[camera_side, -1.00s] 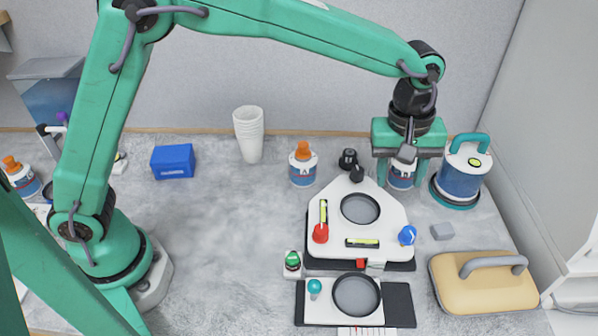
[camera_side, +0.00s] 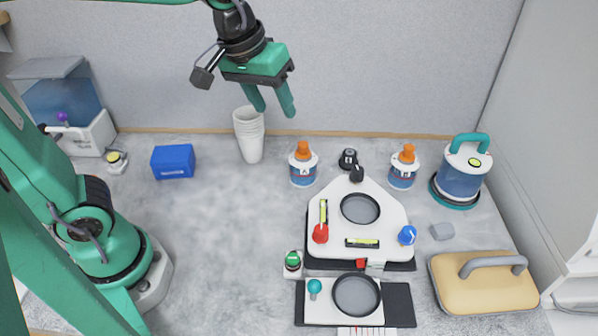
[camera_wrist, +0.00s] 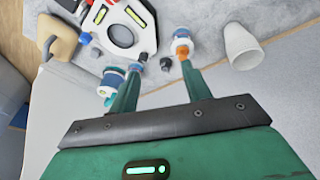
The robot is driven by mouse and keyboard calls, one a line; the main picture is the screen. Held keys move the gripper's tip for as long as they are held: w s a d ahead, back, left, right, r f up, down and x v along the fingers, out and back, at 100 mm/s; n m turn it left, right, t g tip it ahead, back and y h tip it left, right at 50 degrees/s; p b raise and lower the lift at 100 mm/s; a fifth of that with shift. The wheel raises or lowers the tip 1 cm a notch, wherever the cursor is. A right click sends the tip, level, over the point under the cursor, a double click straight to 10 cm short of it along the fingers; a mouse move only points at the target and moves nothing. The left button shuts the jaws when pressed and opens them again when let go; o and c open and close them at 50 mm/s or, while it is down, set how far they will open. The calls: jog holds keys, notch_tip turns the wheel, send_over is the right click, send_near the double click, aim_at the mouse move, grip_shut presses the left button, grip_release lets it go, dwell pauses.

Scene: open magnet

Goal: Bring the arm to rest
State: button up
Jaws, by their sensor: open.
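My gripper (camera_side: 272,112) is raised high at the back of the bench, in front of the grey wall, above and just right of the stacked white cups (camera_side: 249,134). Its two green fingers are apart with nothing between them. In the wrist view my gripper (camera_wrist: 163,88) also shows spread and empty. My arm reaches up out of the top of the side view, so part of it is hidden.
A white magnet device (camera_side: 375,215) sits right of centre, with orange-capped bottles (camera_side: 303,170) (camera_side: 402,172) behind it. A blue canister (camera_side: 462,175) and a yellow handled block (camera_side: 483,283) stand at right. A blue box (camera_side: 173,161) is at left. The middle bench is clear.

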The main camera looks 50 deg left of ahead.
jog(key=s+a+f+m+t, duration=0.1)
jog(key=s+a+f+m, duration=0.1)
jog(key=s+a, duration=0.5)
jog(key=shift+s+f+m+t+y, duration=0.4)
jog(key=shift+s+m, duration=0.3)
jog(key=shift+s, duration=1.05)
jog(key=shift+a, duration=0.1)
jog(key=shift+c, duration=0.2)
